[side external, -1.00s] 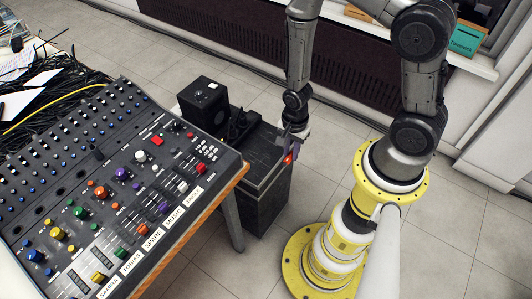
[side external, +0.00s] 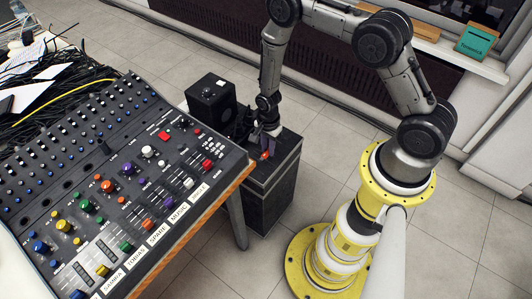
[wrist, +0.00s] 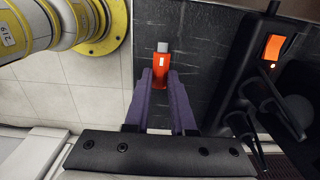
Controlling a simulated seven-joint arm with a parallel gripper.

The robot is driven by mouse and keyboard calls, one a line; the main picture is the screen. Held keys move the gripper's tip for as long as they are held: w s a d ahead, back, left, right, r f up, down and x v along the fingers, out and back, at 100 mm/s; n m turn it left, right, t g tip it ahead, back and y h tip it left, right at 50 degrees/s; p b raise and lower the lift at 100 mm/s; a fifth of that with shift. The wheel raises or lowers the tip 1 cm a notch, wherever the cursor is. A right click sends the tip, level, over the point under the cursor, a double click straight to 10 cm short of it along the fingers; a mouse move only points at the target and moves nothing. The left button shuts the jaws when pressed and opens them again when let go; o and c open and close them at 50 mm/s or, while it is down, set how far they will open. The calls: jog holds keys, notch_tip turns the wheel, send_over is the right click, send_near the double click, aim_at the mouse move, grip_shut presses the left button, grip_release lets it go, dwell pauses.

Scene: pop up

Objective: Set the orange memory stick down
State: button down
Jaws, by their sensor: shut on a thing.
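The orange memory stick (wrist: 159,76) with a grey metal plug end is between the purple fingertips of my gripper (wrist: 160,90) in the wrist view. My gripper is shut on it. In the side view the stick (side external: 265,155) shows as a small orange spot at the tip of my gripper (side external: 267,146), over the top of the dark cabinet (side external: 285,153). I cannot tell whether the stick touches the cabinet top.
A black power strip with an orange switch (wrist: 273,47) lies beside the stick in the wrist view. A black box (side external: 211,98) stands on the cabinet's far side. The mixing console (side external: 120,190) is to the left. Some bare cabinet top (wrist: 198,55) surrounds the stick.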

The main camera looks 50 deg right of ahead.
aim_at(266, 154)
jog(key=shift+w+f, duration=0.35)
jog(key=shift+f, duration=0.1)
jog(key=shift+w+f, duration=0.15)
jog(key=shift+f, duration=1.45)
jog(key=shift+f, duration=0.15)
jog(key=c, duration=0.8)
grip_release()
jog(key=shift+o, duration=0.2)
